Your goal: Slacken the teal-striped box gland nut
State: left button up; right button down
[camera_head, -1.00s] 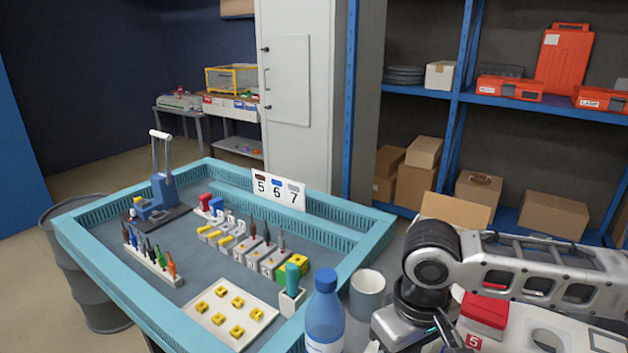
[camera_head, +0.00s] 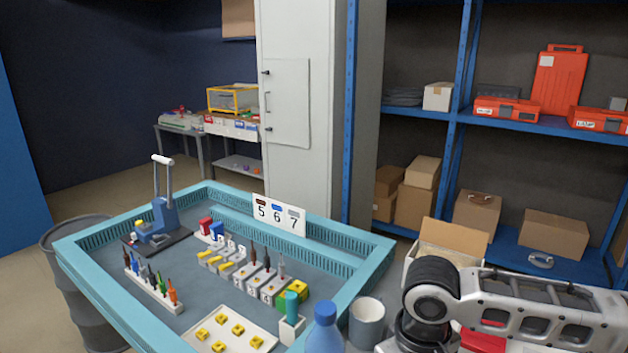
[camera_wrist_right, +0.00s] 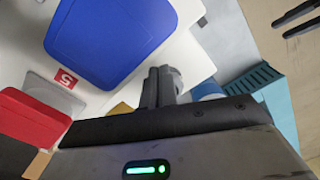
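I cannot make out a teal-striped box or its gland nut in either view. In the right wrist view, a large blue panel (camera_wrist_right: 115,38) sits on a white surface, beside a red block (camera_wrist_right: 32,118) and a red label marked 5 (camera_wrist_right: 66,79). My right gripper (camera_wrist_right: 160,86) shows there as a dark body with short grey parts close together in front; whether they grip anything is unclear. In the head view my right arm covers the lower right, with a little red behind it. My left gripper is not in the head view.
A teal-rimmed tray (camera_head: 100,290) holds small grey units, a tool rack (camera_head: 153,289), a white plate with yellow pieces (camera_head: 245,322) and a 5-6-7 sign (camera_head: 279,215). A blue bottle (camera_head: 323,332) and grey cup (camera_head: 367,325) stand between tray and my right arm.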

jog(key=shift+d+r, duration=0.15)
jog(key=shift+s+r, duration=0.15)
jog(key=shift+r, duration=2.7)
